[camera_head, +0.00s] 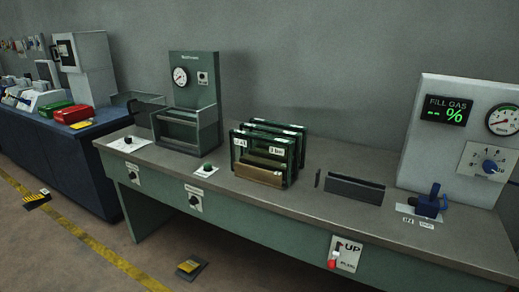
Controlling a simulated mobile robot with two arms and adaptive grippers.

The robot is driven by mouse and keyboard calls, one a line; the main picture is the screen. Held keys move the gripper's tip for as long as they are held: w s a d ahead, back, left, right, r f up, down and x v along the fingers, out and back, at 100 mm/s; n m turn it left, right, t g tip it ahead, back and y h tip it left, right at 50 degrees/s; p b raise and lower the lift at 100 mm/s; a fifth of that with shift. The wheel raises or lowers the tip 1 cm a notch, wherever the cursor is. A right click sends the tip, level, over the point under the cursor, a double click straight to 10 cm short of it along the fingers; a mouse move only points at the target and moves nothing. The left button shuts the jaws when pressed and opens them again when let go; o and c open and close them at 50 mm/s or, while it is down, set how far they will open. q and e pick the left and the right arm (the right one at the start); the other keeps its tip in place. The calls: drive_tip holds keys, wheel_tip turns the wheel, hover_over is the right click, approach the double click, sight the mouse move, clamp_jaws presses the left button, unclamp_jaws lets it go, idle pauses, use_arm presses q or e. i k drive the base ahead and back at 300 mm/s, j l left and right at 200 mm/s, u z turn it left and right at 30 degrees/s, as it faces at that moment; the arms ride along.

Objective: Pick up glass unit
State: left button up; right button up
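Several dark green upright frames with white labels stand in a row, one behind another, on the grey-topped bench (315,178). They look like the glass units (265,157), but I cannot tell for certain which one the task means. A tan strip runs across the lower front of the nearest one. The rear frames are partly hidden behind it. Neither of my grippers is in view.
A green machine with a gauge (195,65) stands left of the frames. A dark low block (355,190), a blue clamp-like device (431,203) and a fill gas panel (450,150) are to the right. Pedals (191,267) lie on the floor. A blue bench (70,160) stands left.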

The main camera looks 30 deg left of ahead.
sight(268, 154)
drive_tip(key=i+j+z, duration=0.1)
drive_tip(key=j, duration=0.3)
drive_tip(key=i+j+z, duration=0.1)
drive_tip(key=i+j, duration=0.15)
drive_tip(key=i+j+z, duration=0.1)
drive_tip(key=j, duration=0.45)
drive_tip(key=i, duration=0.05)
